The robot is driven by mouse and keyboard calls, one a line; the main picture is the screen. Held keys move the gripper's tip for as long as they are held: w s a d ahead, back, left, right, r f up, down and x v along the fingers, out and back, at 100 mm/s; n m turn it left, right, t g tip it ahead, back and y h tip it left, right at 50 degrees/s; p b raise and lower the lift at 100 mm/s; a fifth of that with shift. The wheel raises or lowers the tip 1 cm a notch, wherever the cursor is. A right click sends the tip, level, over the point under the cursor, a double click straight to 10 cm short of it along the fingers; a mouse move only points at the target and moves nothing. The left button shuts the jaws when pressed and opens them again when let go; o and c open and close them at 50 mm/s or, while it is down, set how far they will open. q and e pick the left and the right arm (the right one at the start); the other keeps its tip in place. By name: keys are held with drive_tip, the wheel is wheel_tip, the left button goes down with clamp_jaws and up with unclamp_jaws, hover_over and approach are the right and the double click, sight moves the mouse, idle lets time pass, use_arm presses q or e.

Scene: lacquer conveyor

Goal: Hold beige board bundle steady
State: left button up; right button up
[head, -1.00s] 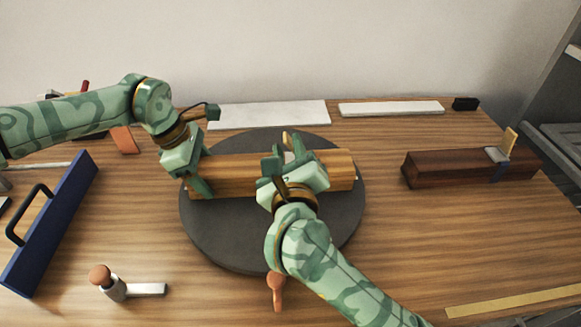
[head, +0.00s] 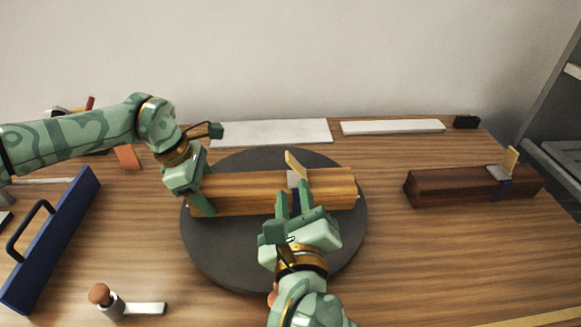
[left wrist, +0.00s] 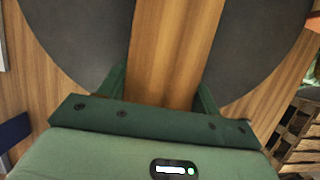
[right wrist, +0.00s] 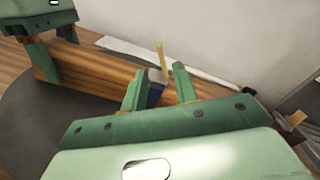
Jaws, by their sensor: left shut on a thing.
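The beige board bundle (head: 235,190) lies lengthwise on a dark round turntable (head: 225,258). It also shows in the left wrist view (left wrist: 175,45) and the right wrist view (right wrist: 105,72). My left gripper (head: 197,200) is shut on the bundle's left end, one finger on each side (left wrist: 160,85). A clamp with a blue strap (right wrist: 155,94) and an upright beige lever (head: 295,161) sits around the bundle right of its middle. My right gripper (head: 293,200) is in front of the clamp, fingers apart on either side of the strap. Its hand hides part of the turntable.
A dark brown bundle (head: 440,188) with a similar clamp lies at the right. A blue board with a handle (head: 60,235) stands at the left. A small clamp-like tool (head: 120,303) lies front left. White slabs (head: 270,132) lie along the back.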

sight(290, 164)
drive_tip(key=w, duration=1.1)
drive_tip(key=shift+w, duration=0.35)
clamp_jaws()
